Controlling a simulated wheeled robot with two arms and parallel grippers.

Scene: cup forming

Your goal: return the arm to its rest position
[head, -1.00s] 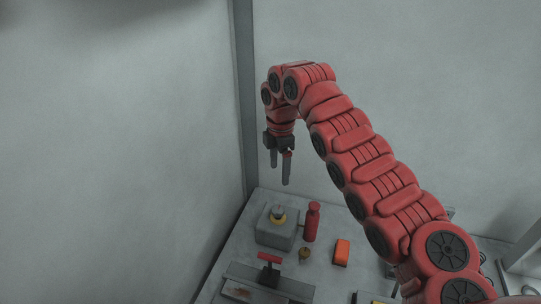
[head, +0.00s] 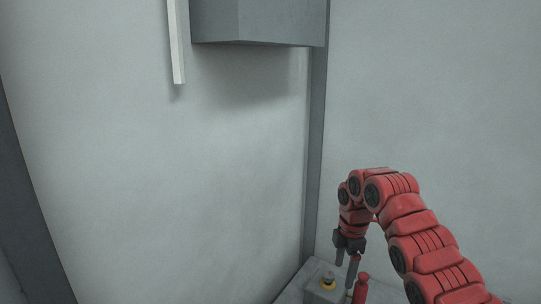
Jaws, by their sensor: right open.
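My right arm comes in from the lower right, red and bent over at the top. Its right gripper (head: 346,261) points down with its two dark fingers apart, and nothing shows between them. It hangs close to the red bottle-like object (head: 361,290) and the grey box (head: 325,290) in the picture; whether it touches them I cannot tell. My left gripper is not in view.
A grey wall box (head: 258,22) hangs above, beside a pale vertical bar (head: 177,45). The walls are otherwise bare.

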